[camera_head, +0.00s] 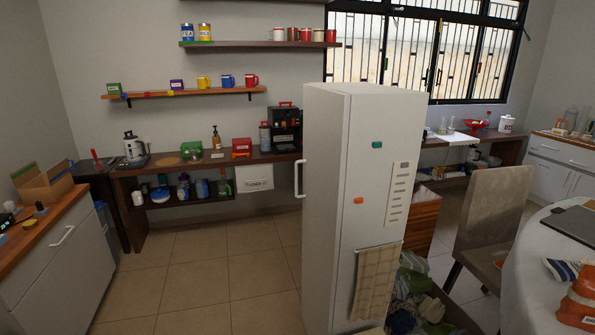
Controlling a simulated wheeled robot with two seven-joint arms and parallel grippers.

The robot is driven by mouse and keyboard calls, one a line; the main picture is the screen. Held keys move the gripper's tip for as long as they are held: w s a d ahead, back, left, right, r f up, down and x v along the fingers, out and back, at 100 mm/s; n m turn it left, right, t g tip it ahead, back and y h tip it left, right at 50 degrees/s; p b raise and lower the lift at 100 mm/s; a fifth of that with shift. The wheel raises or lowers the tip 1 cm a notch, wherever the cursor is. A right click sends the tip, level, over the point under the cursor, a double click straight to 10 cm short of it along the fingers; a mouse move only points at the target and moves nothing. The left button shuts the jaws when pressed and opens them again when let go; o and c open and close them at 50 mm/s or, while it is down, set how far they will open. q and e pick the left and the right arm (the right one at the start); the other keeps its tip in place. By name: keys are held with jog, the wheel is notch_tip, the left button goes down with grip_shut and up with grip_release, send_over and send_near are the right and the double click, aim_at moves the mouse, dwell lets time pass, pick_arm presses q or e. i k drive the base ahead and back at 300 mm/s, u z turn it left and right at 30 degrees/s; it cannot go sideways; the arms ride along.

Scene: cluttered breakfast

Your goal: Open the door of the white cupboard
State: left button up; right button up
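A tall white cupboard (328,205) stands in the middle of the view. A white vertical bar handle (298,178) sticks out at its left edge. The door seems shut and faces left, so I see it only at a steep angle. The side turned to me carries small magnets, a paper list (398,192) and a hanging checked towel (376,280). Neither of my grippers is in view.
A long wooden counter (215,160) with clutter runs along the back wall. A drawer cabinet (68,250) stands at left. A chair (488,215), a round table (530,265) and a heap of bags (415,300) are at right. The tiled floor (205,270) left of the cupboard is clear.

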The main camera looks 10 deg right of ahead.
aim_at(326, 112)
jog(key=z, duration=0.5)
jog(key=i, duration=0.7)
jog(key=z, duration=0.75)
